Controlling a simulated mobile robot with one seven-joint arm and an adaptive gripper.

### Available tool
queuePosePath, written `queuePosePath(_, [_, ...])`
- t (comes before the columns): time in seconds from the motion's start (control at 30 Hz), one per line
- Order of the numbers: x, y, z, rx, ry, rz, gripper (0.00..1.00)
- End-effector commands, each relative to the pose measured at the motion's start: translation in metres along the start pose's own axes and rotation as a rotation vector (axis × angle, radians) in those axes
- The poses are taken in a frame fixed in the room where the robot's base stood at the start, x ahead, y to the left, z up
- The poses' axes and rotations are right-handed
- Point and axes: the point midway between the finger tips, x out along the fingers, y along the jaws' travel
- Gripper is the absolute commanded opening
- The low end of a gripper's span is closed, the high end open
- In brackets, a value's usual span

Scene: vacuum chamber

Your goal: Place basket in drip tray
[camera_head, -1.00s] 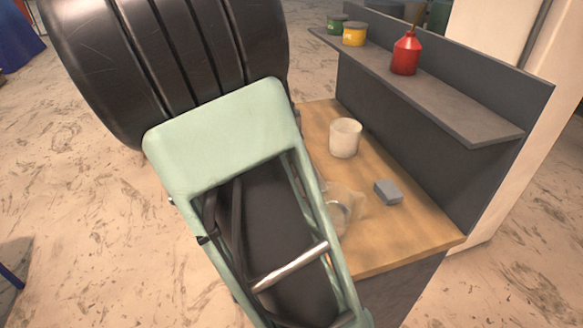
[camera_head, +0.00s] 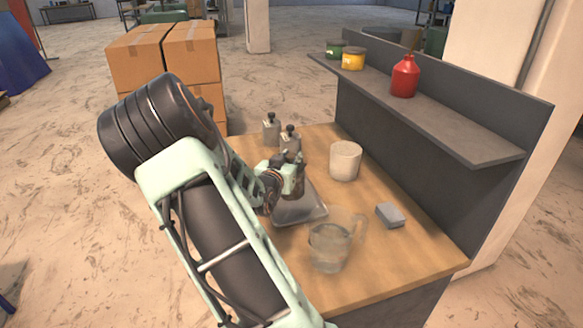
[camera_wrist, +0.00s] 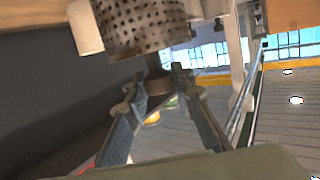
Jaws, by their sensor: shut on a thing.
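In the wrist view, a perforated metal basket (camera_wrist: 143,24) fills the top centre. My gripper (camera_wrist: 160,88) is shut on a dark stem at the basket's end. In the head view, my gripper (camera_head: 290,178) is over the middle of the wooden bench. The basket is mostly hidden by the gripper there; a brownish patch beside the fingers may be part of it. A shallow grey tray (camera_head: 300,212), likely the drip tray, lies on the bench just below my gripper. My arm hides its left part. I cannot tell whether basket and tray touch.
A clear jug (camera_head: 330,246) of liquid stands in front of the tray. A pale cup (camera_head: 345,160) and grey block (camera_head: 390,215) are to the right. Two small knobbed containers (camera_head: 271,130) stand behind the gripper. A shelf (camera_head: 430,110) overhangs the back right.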

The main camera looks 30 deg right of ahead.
Motion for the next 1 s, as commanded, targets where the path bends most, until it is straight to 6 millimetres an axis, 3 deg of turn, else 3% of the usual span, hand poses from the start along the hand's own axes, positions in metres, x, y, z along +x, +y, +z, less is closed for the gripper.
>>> queuePosePath(0.3, [0.012, 0.0, 0.031, -0.001, 0.002, 0.0, 0.0])
queuePosePath(0.77, [0.013, 0.0, 0.038, 0.001, 0.003, 0.0, 0.0])
queuePosePath(0.8, [0.013, 0.0, 0.038, 0.001, 0.001, 0.0, 0.26])
queuePosePath(0.93, [0.013, 0.0, 0.038, 0.0, 0.0, 0.0, 0.4])
queuePosePath(1.0, [0.013, 0.0, 0.038, 0.0, 0.0, 0.0, 0.4])
